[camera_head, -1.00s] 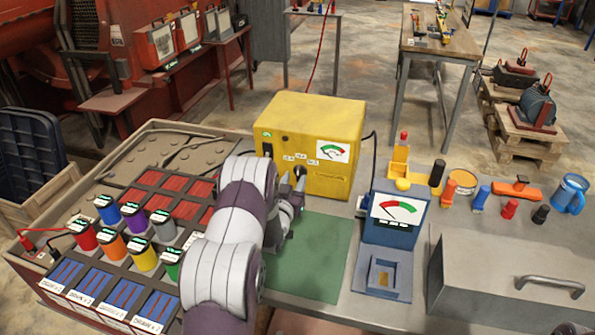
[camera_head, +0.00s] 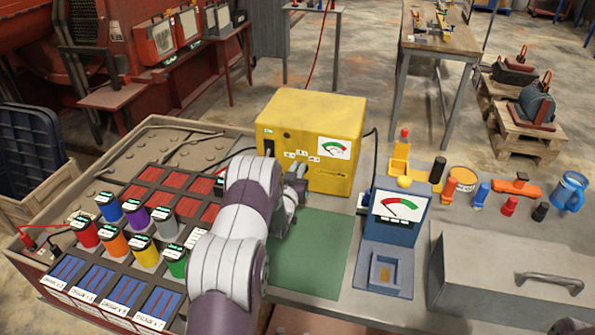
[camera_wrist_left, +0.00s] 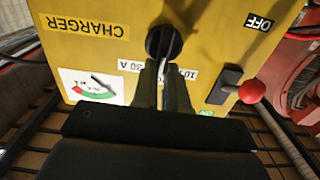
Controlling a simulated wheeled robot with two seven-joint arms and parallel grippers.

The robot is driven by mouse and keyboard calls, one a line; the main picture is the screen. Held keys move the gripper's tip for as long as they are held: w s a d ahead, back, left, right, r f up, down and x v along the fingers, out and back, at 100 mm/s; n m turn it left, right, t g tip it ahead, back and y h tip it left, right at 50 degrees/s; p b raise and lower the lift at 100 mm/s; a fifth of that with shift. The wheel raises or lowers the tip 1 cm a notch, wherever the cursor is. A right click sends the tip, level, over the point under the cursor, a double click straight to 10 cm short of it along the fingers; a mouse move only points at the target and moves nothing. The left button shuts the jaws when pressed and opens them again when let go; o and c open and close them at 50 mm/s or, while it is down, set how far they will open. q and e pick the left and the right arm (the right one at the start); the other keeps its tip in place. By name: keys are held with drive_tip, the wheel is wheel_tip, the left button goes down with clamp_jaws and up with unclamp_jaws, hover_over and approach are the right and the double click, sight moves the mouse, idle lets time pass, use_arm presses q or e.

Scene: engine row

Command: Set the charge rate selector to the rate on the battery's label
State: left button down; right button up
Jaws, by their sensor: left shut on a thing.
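The yellow charger (camera_head: 312,115) stands at the back of the bench. My left gripper (camera_head: 298,173) is at its front face, partly hidden by my own arm. In the left wrist view, the charger (camera_wrist_left: 125,55) appears upside down. There the left gripper (camera_wrist_left: 165,72) is shut on the round black selector knob (camera_wrist_left: 160,38), which has a pale pointer line. Labels near it read 30 A and, partly covered by a finger, 10. The gripper hides part of the dial. The battery's label cannot be read here. My right gripper is not in view.
A power switch with a red ball (camera_wrist_left: 252,91) is close beside the gripper, between OFF and ON labels. Coloured cylinders in a rack (camera_head: 125,285) stand left of my arm. A green mat (camera_head: 310,255), a blue meter (camera_head: 397,215) and a grey box (camera_head: 510,260) are to the right.

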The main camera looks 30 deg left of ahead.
use_arm(q)
drive_tip(key=shift+w+d+f+m+b, duration=0.15)
drive_tip(key=shift+d+m+b, duration=0.1)
drive_tip(key=shift+m+b, duration=1.2)
drive_tip(key=shift+d+f+m+b, duration=0.1)
drive_tip(key=shift+d+m+b, duration=0.2)
drive_tip(key=shift+m+b, duration=1.15)
drive_tip(key=shift+w+d+f+m+b, duration=0.15)
drive_tip(key=shift+d+m+b, duration=0.1)
drive_tip(key=shift+m+b, duration=1.2)
drive_tip(key=shift+s, duration=0.1)
drive_tip(key=c, duration=1.2)
unclamp_jaws()
drive_tip(key=shift+o, duration=0.2)
drive_tip(key=b+v, duration=0.1)
drive_tip(key=v, duration=1.1)
drive_tip(key=shift+s, duration=0.4)
